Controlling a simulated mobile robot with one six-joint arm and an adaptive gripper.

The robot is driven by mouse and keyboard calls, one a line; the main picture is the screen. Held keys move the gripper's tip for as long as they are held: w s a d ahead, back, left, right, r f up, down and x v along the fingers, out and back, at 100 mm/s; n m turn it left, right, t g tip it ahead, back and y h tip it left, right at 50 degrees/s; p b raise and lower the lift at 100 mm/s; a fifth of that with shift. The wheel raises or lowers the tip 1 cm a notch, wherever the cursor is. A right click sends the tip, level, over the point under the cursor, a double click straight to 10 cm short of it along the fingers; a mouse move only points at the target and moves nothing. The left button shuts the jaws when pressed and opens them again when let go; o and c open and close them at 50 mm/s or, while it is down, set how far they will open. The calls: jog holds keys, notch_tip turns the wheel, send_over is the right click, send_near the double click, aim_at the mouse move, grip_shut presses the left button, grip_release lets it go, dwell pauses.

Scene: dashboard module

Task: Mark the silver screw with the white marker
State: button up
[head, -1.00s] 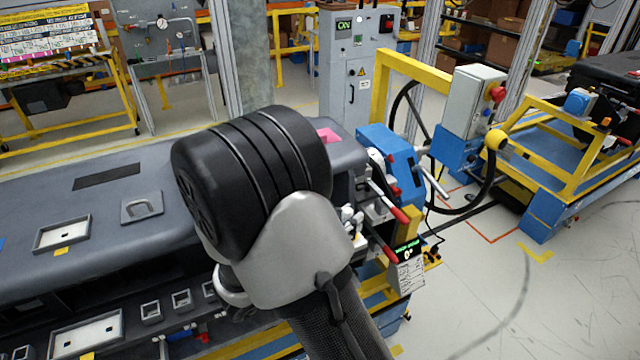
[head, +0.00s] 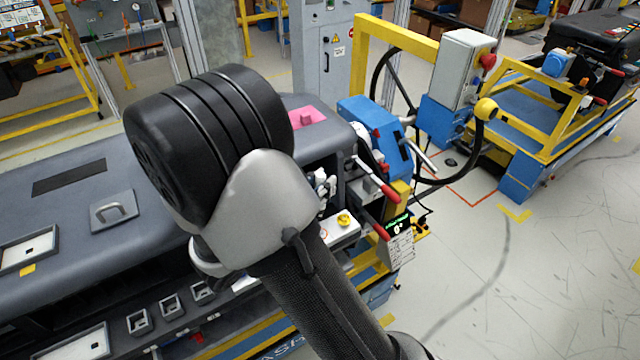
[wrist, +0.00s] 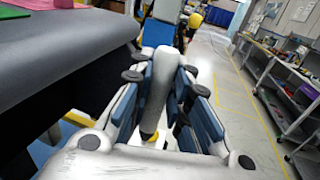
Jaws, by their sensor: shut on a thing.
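In the wrist view my gripper (wrist: 163,75) is shut on a pale grey-white rod, the white marker (wrist: 160,85). The marker lies lengthwise between the blue finger pads. Its near end is darker, with a yellowish patch beside it. In the head view my arm's large black joint and grey link cover the middle of the scene, and I cannot clearly make out the gripper there. I cannot pick out the silver screw in either view. The dark grey dashboard module (head: 70,225) runs across the left and middle of the head view, partly behind my arm.
A pink pad (head: 306,117) lies on the module's top. Red-tipped levers and a blue unit (head: 372,135) stand at its right end. A white box with a yellow button (head: 344,220) is beside my arm. A yellow frame (head: 400,45) stands behind. Open floor lies to the right.

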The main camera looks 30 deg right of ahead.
jog(key=shift+f+b, duration=1.75)
jog(key=shift+f, duration=0.95)
jog(key=shift+f, duration=0.3)
jog(key=shift+r, duration=0.15)
jog(key=shift+r+p, duration=2.2)
jog(key=shift+r, duration=0.2)
jog(key=shift+f, duration=0.1)
